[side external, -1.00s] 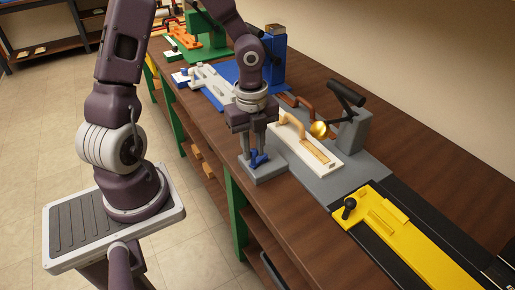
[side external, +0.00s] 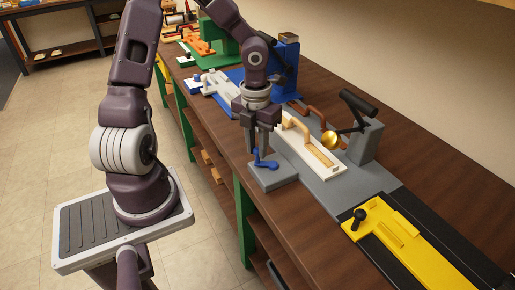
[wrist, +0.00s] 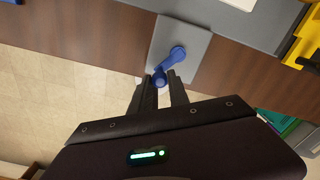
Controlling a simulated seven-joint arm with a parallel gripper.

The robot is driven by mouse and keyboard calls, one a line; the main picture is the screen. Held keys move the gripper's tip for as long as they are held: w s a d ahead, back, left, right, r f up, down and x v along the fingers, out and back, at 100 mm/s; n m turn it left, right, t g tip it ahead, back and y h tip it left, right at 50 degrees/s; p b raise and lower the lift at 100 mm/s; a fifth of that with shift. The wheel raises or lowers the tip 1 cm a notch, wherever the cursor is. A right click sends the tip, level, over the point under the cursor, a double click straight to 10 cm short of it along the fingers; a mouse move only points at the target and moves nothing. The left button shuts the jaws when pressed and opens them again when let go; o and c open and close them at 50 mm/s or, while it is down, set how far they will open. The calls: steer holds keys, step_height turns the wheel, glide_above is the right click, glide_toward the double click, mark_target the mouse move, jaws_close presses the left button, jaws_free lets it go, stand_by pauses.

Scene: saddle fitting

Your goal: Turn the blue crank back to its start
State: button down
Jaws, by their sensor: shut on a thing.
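The blue crank (side external: 268,165) sits on a grey block (side external: 281,180) at the bench's near edge. In the wrist view its hub (wrist: 178,53) is on the grey plate, and its arm points down and left to an upright knob (wrist: 159,77). My gripper (side external: 260,152) points down over the block. In the wrist view its two fingers (wrist: 160,84) are on either side of the knob, shut on it. The fingers partly hide the knob in the side view.
A white plate with a tan handle (side external: 297,125) and a grey stand with a black lever and gold ball (side external: 331,140) are behind the block. A yellow fixture (side external: 400,240) lies to the right. Brown bench top (side external: 420,180) is bare behind it.

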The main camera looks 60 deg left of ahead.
steer(key=m, duration=0.2)
steer(key=w+a+m, duration=0.1)
steer(key=m, duration=0.2)
steer(key=shift+w+a+m, duration=0.25)
steer(key=shift+m, duration=0.05)
steer(key=m, duration=0.1)
steer(key=w+m, duration=0.1)
steer(key=m, duration=0.1)
steer(key=w+m, duration=0.1)
steer(key=m, duration=0.1)
steer(key=shift+a, duration=0.25)
steer(key=shift+m, duration=0.4)
steer(key=c, duration=1.3)
jaws_free()
steer(key=shift+o, duration=0.2)
